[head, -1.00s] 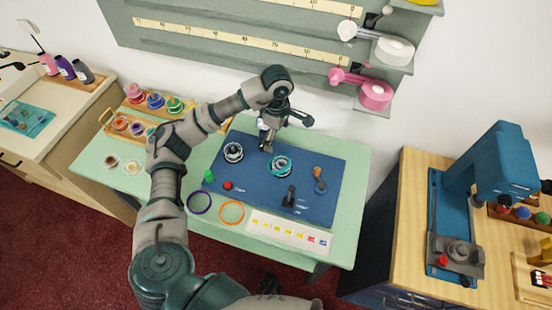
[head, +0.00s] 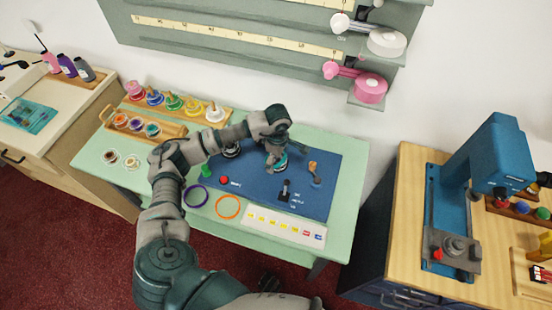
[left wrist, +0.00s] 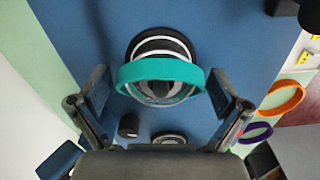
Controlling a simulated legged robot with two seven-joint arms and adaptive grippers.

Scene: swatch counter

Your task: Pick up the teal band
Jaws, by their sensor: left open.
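The teal band (left wrist: 160,70) sits around a dark round stand with white rings (left wrist: 160,45) on the blue mat (head: 327,165). In the head view my left gripper (head: 276,160) is over the stand and hides most of it and the band. In the left wrist view its two fingers (left wrist: 162,92) are spread on either side of the band, with a gap on each side. It is open and holds nothing. My right gripper does not show.
A purple band (head: 196,196) and an orange band (head: 228,207) lie at the mat's lower left. A second dark stand (head: 231,150) is left of the gripper. A red button (head: 224,180), a black lever (head: 285,190) and a wooden-handled tool (head: 314,173) are nearby.

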